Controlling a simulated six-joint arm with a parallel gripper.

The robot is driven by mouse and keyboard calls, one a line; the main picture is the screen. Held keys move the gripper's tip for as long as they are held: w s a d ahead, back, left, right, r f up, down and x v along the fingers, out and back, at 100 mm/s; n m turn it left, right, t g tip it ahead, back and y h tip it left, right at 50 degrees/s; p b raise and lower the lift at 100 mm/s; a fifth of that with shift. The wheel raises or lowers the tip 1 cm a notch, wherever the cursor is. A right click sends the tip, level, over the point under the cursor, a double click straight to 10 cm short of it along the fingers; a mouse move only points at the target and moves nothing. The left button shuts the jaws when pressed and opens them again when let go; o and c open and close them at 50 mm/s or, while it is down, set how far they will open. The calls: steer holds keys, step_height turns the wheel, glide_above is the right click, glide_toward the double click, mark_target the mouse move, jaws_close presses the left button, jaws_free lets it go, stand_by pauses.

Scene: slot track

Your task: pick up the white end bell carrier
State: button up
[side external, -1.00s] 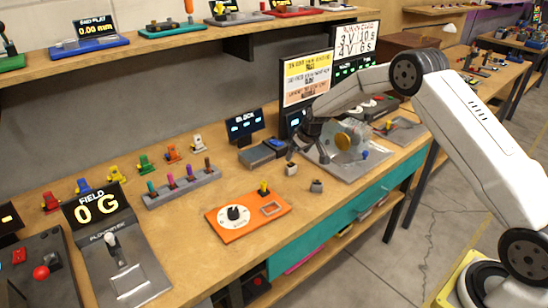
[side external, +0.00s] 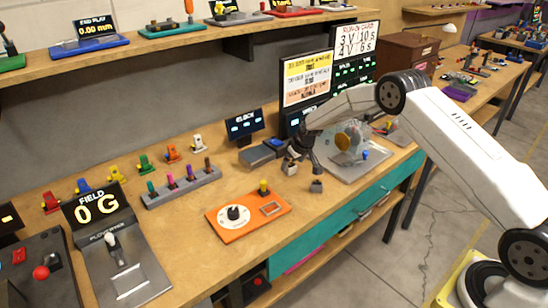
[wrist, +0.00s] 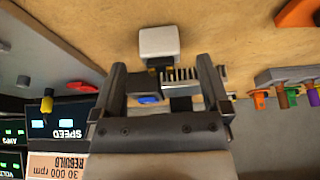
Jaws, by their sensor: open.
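A small white block with rounded corners (wrist: 159,43), which looks like the white end bell carrier, sits on the wooden bench just beyond my fingertips in the wrist view. In the side view a small pale block (side external: 290,168) stands beside my gripper (side external: 304,162), apparently the same piece. My gripper also shows in the wrist view (wrist: 162,70), with its two fingers apart and nothing held. The block lies ahead of the gap, not between the fingers. Its lower part is partly hidden. Another white piece (side external: 198,144) ends the row of coloured pieces at the back.
A ridged metal block (wrist: 195,74) shows by the right finger. A small grey block (side external: 316,186) stands in front. An orange panel (side external: 247,215), a holder with coloured tools (side external: 182,190) and a grey plate (side external: 352,172) are near. Screens stand behind.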

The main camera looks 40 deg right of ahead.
steer(key=shift+x, duration=1.35)
jaws_close()
steer(key=shift+r, duration=0.2)
